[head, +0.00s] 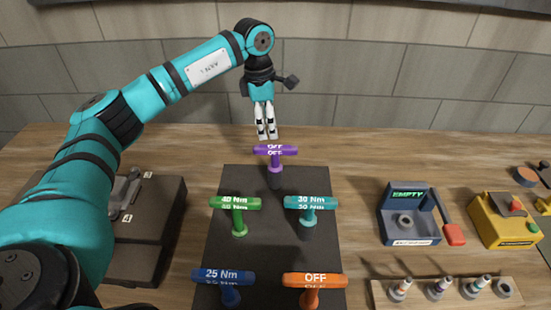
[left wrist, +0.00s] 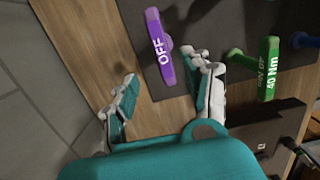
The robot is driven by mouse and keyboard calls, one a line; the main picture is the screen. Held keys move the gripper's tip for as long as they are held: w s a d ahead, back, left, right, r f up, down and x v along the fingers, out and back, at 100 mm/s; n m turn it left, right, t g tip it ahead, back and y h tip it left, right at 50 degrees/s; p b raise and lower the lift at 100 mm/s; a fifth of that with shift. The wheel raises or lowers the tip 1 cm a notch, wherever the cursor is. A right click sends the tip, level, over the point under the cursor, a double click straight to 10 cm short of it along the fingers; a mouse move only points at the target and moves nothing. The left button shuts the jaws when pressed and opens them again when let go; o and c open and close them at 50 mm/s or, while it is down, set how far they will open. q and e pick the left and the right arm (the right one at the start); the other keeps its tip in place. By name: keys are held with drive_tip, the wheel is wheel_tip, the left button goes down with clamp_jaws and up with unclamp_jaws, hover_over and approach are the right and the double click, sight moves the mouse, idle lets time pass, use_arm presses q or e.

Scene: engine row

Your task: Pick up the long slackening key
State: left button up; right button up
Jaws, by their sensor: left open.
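Two T-shaped keys are marked OFF: a purple one (head: 275,152) at the back of the dark mat and an orange one (head: 314,281) at its front right. I cannot tell for sure which is the long slackening key. My left gripper (head: 266,135) points down just behind and above the purple key, apart from it. In the left wrist view the gripper (left wrist: 166,70) is open and empty, with the purple key (left wrist: 161,49) beyond its fingertips, nearer the right finger. My right gripper does not show.
The dark mat (head: 270,225) also holds green 40 Nm (head: 235,203), teal 30 Nm (head: 311,203) and blue 25 Nm (head: 223,276) keys. At right stand a blue EMPTY device (head: 408,222), a yellow device (head: 490,222) and a rack (head: 450,292).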

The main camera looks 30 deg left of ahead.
sight(275, 146)
use_arm(q)
drive_tip(key=f, duration=0.3)
drive_tip(key=f+p, duration=0.1)
drive_tip(key=shift+w+d+f, duration=0.15)
drive_tip(key=shift+w+d, duration=0.1)
drive_tip(key=shift+d, duration=0.05)
drive_tip(key=shift+s+d+f+p, duration=0.1)
drive_tip(key=shift+f+p, duration=0.05)
drive_tip(key=shift+p, duration=0.2)
drive_tip(key=f+p, duration=0.1)
drive_tip(key=f, duration=0.1)
drive_tip(key=d+f+p, duration=0.1)
drive_tip(key=f, duration=0.1)
drive_tip(key=shift+f+p, duration=0.2)
drive_tip(key=shift+p, duration=0.1)
drive_tip(key=shift+f, duration=0.2)
clamp_jaws()
drive_tip(key=shift+r, duration=0.1)
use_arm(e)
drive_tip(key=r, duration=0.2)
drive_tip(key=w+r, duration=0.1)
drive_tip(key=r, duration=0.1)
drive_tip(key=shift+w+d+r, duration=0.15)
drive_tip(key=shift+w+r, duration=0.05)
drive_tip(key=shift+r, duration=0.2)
